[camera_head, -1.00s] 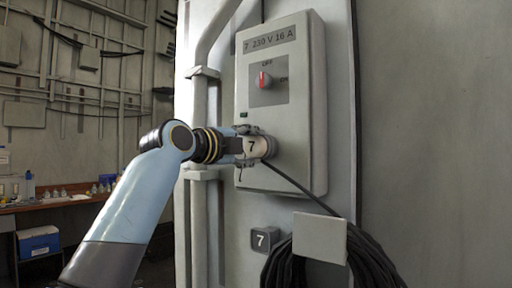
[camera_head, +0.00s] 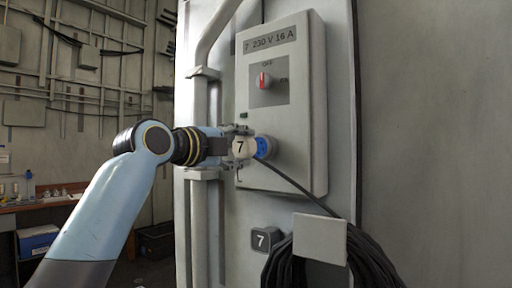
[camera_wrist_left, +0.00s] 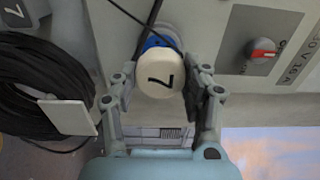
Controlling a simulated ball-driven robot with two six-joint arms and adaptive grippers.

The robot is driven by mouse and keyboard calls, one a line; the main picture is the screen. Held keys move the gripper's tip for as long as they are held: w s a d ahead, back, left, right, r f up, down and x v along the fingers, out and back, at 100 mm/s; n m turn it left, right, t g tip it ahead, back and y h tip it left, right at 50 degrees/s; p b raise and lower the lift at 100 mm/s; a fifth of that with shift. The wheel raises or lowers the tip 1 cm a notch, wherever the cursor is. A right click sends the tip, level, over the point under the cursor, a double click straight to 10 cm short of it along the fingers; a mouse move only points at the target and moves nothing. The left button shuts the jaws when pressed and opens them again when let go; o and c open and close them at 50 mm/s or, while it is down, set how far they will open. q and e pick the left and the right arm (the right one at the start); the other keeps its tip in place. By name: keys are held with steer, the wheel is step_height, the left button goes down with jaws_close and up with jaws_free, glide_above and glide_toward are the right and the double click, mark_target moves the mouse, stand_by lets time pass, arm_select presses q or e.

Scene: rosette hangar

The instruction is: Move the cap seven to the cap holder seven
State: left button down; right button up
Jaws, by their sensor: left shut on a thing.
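The cap seven (camera_head: 241,148) is a cream round cap marked 7. My left gripper (camera_head: 240,147) is shut on it and holds it just left of a blue socket (camera_head: 264,147) on the grey box front. In the left wrist view the cap (camera_wrist_left: 160,75) sits between the fingers of my left gripper (camera_wrist_left: 158,88), with the blue socket (camera_wrist_left: 154,42) partly hidden behind it. The cap holder seven (camera_head: 264,239), a small dark grey block marked 7, is on the wall panel below the box. My right gripper is not in view.
The grey switch box (camera_head: 307,110) has a red rotary switch (camera_head: 264,81). A black cable runs from the socket area past a coiled cable (camera_head: 365,262) under a pale plate (camera_head: 320,238). A vertical pipe (camera_head: 199,120) stands behind my left gripper.

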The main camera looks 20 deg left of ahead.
arm_select(q)
steer(key=shift+v, duration=0.95)
